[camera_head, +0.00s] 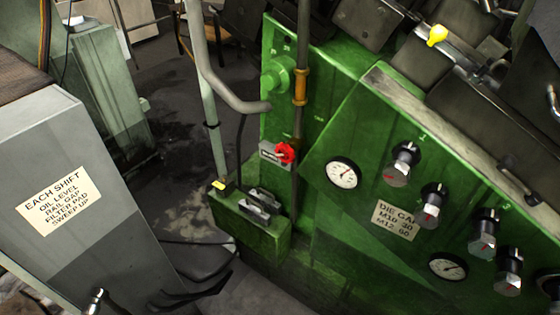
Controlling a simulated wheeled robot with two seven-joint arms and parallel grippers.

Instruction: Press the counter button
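No part marked as a counter button can be made out for certain. A low green box (237,229) stands at the foot of the green machine (340,243). Two small grey and black units (254,210) sit on its top, too small to read, with a yellow piece (219,185) at its left corner. Above them, a red knob (285,152) sits on a small labelled grey box (270,154). A round green button-like part (277,76) is higher on the machine's panel. I cannot make out either of my grippers in this view.
The sloped green panel carries gauges (343,173) and several black-and-silver knobs (404,163). A grey pipe (205,90) runs down to the low box. A grey cabinet (85,160) with a notice stands at left. Dark floor (185,180) between is mostly open.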

